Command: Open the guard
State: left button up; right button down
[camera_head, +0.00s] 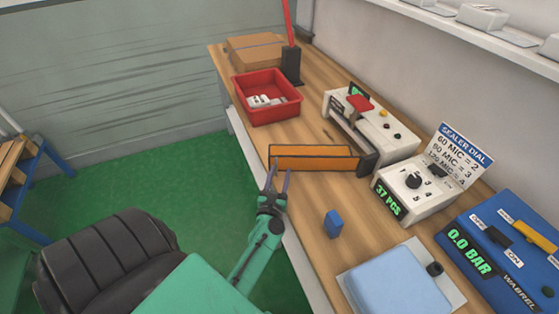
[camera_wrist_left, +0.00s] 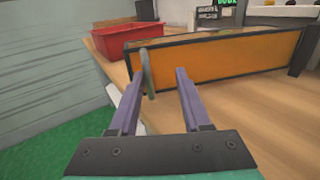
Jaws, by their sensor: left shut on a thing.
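The guard (camera_head: 310,163) is a long orange panel with a dark frame, at the wooden bench's front edge in the head view. Its right end meets a dark bracket beside a pale machine. In the wrist view the guard (camera_wrist_left: 225,57) stands across the picture just beyond my fingers. My left gripper (camera_head: 277,174) is at the guard's left end. In the wrist view my left gripper (camera_wrist_left: 158,72) has its fingers either side of a thin grey-green handle (camera_wrist_left: 149,74) at that end, shut on it. My right gripper is not in view.
A red bin (camera_head: 267,111) with white pieces stands behind the guard. The pale machine (camera_head: 390,140) with a red knob is to its right. A blue block (camera_head: 333,224), a dial box (camera_head: 412,190) and a blue pressure unit (camera_head: 500,270) stand nearer. Bare bench lies around the block.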

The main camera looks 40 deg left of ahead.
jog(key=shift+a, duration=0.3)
pick_arm(q)
jog(key=shift+s, duration=0.15)
